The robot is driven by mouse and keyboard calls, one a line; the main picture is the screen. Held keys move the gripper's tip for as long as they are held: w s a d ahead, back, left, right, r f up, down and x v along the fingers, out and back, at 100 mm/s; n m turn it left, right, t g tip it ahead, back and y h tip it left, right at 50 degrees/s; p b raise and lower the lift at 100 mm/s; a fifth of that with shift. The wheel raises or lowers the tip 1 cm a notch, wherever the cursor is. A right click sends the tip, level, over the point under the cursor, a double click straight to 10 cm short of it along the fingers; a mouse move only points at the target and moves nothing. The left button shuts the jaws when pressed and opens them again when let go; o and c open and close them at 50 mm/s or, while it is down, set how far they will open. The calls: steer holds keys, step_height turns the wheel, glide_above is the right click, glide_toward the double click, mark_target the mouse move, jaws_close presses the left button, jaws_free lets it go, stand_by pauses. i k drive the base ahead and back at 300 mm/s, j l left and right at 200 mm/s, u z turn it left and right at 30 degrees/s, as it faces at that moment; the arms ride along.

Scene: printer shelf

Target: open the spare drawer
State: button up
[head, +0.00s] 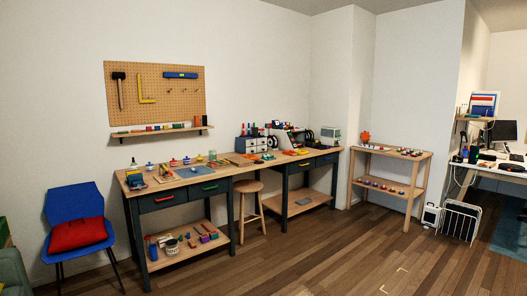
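My gripper is not in view. The long workbench (232,175) stands against the back wall. Its left part has a dark drawer with a red handle (164,198) and one with a green handle (209,188). Its right part has a dark drawer with an orange handle (302,167) and one with a blue handle (326,160). All of these look shut. No label is readable, so I cannot tell which drawer is the spare one.
A stool (248,187) stands in the gap between the bench parts. A blue chair (73,207) with a red cushion is at the left. A wooden shelf (421,157) and a white wire rack (461,218) are at the right. The wood floor (300,250) in front is clear.

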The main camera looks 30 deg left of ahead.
mark_target(262, 148)
steer(key=i+j+u, duration=0.25)
steer(key=i, duration=0.15)
steer(key=i+j+u, duration=0.2)
steer(key=i, duration=0.15)
steer(key=i+u, duration=0.45)
steer(key=i, duration=1.85)
steer(key=i+j, duration=0.1)
steer(key=i, duration=1.15)
steer(key=i+z, duration=0.1)
steer(key=i, duration=1.15)
steer(key=j, duration=0.1)
